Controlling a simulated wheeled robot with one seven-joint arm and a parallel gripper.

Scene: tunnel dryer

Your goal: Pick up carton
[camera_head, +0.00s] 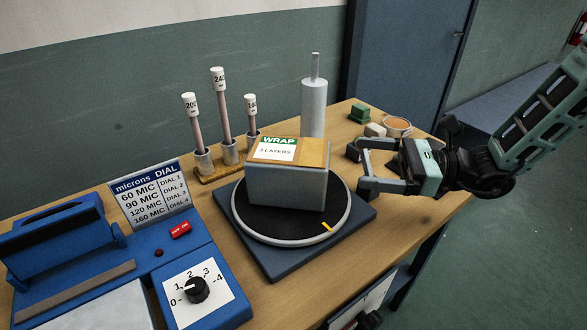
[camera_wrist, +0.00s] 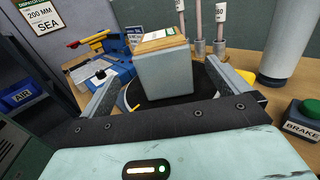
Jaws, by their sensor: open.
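The carton (camera_head: 287,186) is a grey box with a tan top and a label reading "WRAP 3 LAYERS". It stands upright on a round black turntable (camera_head: 243,222) with a pale rim. My gripper (camera_head: 362,166) is open and empty, to the right of the carton, with its fingers pointing at it and a gap between. In the wrist view the carton (camera_wrist: 164,75) stands ahead, between and beyond the two spread fingers (camera_wrist: 172,88). The carton's far side is hidden.
A blue sealing machine (camera_head: 190,262) with a dial is at left. Labelled rods stand in a wooden rack (camera_head: 225,172) behind the carton, near a grey cylinder (camera_head: 314,106). A green button (camera_head: 359,112) marked BRAKE in the wrist view and a round dish (camera_head: 397,126) sit behind my gripper.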

